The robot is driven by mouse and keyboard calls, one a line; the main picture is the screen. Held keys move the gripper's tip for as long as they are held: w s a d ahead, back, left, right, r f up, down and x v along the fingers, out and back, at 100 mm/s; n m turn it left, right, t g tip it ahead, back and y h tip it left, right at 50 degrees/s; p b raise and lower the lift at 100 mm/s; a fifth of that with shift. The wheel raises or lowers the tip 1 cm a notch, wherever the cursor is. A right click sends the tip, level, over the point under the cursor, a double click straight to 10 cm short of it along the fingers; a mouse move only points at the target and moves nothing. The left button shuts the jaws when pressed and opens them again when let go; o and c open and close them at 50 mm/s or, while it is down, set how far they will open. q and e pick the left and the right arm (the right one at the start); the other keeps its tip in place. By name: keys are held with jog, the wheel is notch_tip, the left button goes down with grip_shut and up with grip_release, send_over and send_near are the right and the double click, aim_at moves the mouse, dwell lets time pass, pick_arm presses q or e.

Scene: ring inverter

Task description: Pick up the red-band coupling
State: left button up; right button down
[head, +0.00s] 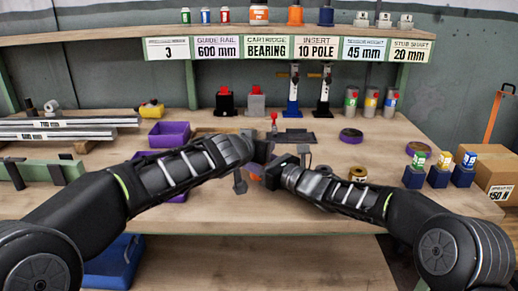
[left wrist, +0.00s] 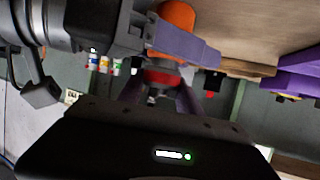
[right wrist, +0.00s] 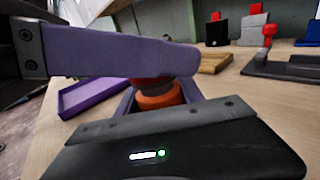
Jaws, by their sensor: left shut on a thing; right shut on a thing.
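The coupling, orange with a red band, is between my two grippers above the bench. In the head view only a small orange part of the coupling (head: 253,178) shows below the grippers. In the left wrist view its red band (left wrist: 160,77) sits between the purple fingers of my left gripper (left wrist: 158,92), with the orange end (left wrist: 176,18) beyond. In the right wrist view the orange part (right wrist: 160,97) sits between the fingers of my right gripper (right wrist: 160,100). Both grippers are shut on it. A purple finger of the opposite gripper crosses each wrist view and hides part of it.
Purple trays (head: 169,128) stand left of the grippers. A black fixture with a red knob (head: 274,120) is behind them. A purple ring (head: 350,135), a gold ring (head: 358,173) and blue-based blocks (head: 414,178) are to the right. The front bench edge is clear.

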pick_arm(q)
grip_shut()
jog(key=shift+r, duration=0.1)
notch_tip(320, 180, up, 10)
jog(key=shift+f, duration=0.1)
dwell(0.4)
pick_arm(e)
jog(key=c, duration=0.7)
grip_release()
